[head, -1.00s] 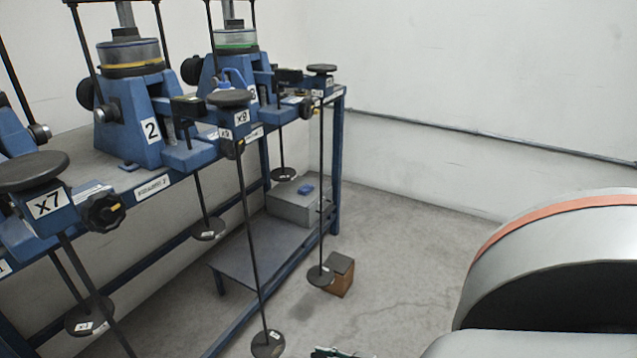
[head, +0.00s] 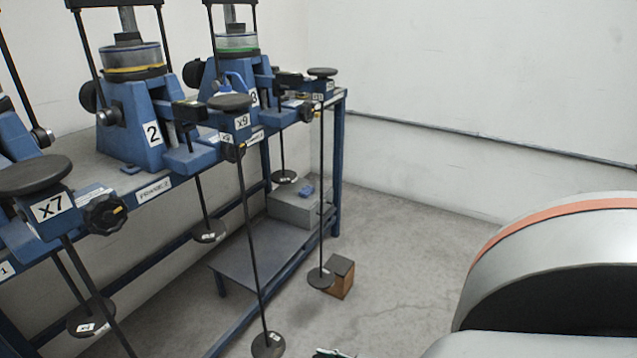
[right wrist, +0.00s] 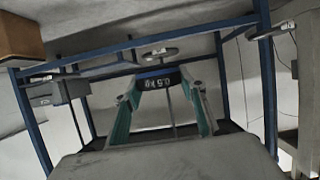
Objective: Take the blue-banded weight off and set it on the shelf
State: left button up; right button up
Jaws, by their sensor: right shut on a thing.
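In the right wrist view my right gripper (right wrist: 160,92) has its teal fingers shut on a dark weight with a blue band (right wrist: 157,82). Its printed marking looks like 0.5 KG, seen upside down. A thin rod and a pale hanger plate (right wrist: 160,54) show just beyond the weight. I cannot tell whether the weight touches them. In the head view only a small green and dark bit of this gripper (head: 332,353) shows at the bottom edge. The low grey shelf (head: 245,262) is inside the blue frame. My left gripper is not in view.
Several rods with disc plates hang from the levers, among them the x9 lever's plate (head: 268,344) and the far right plate (head: 320,278). A brown block (head: 341,278) is on the floor. Floor to the right is clear.

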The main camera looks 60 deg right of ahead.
jog(key=shift+s+d+r, duration=0.1)
jog(key=shift+s+d, duration=0.05)
jog(key=shift+s, duration=1.3)
jog(key=shift+s+d+r, duration=0.1)
jog(key=shift+s, duration=1.3)
jog(key=shift+f, duration=0.1)
